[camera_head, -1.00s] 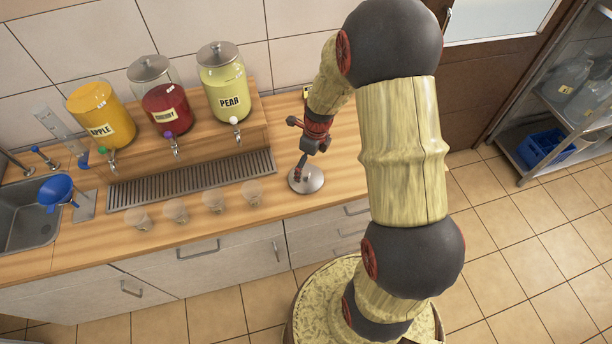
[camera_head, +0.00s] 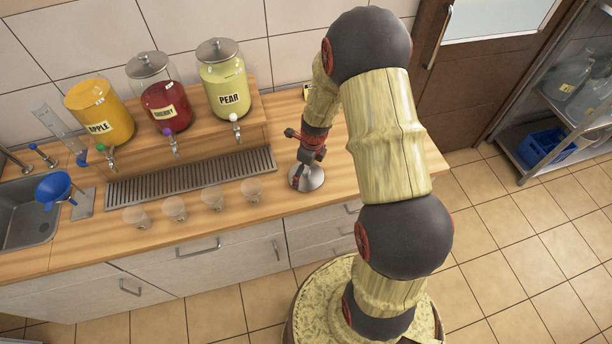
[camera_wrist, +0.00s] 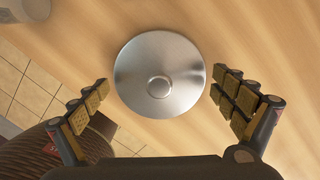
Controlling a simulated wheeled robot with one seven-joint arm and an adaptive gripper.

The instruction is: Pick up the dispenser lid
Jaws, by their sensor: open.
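The dispenser lid (camera_head: 307,178) is a round, shiny metal disc lying on the wooden counter, right of the row of cups. In the wrist view the lid (camera_wrist: 160,74) shows from above, with a small round knob at its middle. My gripper (camera_head: 301,172) is over the lid, pointing down. In the wrist view my gripper (camera_wrist: 165,88) is open, one finger to the left and one to the right of the lid, with nothing held between them. In the head view the gripper covers part of the lid.
Apple (camera_head: 99,112), cherry (camera_head: 166,104) and pear (camera_head: 225,88) dispensers stand on a wooden riser; the apple one has no lid. A drip grate (camera_head: 190,179) and several clear cups (camera_head: 213,199) lie in front. A blue funnel (camera_head: 54,188) is near the sink. The counter right of the lid is clear.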

